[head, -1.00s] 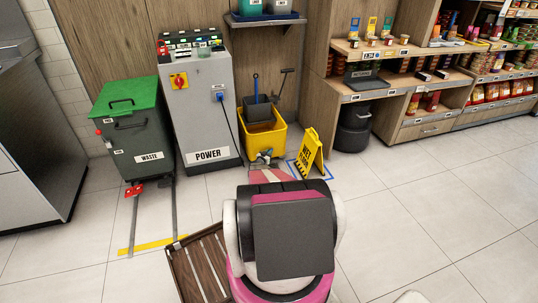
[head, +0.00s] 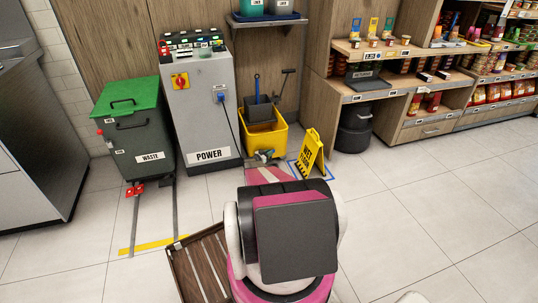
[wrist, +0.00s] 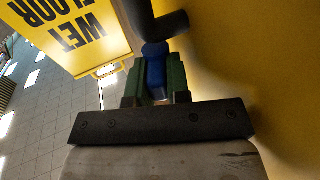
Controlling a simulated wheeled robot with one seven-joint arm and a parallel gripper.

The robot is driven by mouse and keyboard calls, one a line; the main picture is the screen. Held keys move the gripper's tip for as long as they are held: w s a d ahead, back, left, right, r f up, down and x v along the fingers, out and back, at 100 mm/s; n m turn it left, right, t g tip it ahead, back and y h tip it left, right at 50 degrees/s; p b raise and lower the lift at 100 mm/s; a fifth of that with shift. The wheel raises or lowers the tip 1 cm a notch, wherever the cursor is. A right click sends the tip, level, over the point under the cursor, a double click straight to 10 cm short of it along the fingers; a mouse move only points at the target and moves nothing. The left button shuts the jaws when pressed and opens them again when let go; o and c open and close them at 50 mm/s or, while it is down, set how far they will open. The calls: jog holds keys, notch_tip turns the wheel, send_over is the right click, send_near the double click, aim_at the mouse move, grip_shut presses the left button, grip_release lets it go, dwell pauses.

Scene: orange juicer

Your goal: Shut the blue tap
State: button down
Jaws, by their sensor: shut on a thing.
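The blue tap (wrist: 154,60) is in the wrist view, between the green fingers of my gripper (wrist: 155,78), which is shut on it. A dark pipe (wrist: 165,24) is just beyond the tap, against a yellow wall that looks like the side of the yellow bucket (head: 270,139). In the head view my gripper (head: 265,156) is low at the front of that bucket. The tap is too small and too covered there to make out. How far the tap is turned cannot be told.
A yellow wet-floor sign (head: 311,153) stands close to the right of my gripper. A grey power cabinet (head: 203,115) and a green-lidded waste bin (head: 135,135) are to the left. A wooden crate (head: 202,262) lies near my base. The floor at right is clear.

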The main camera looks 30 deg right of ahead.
jog(key=c, duration=1.1)
grip_release()
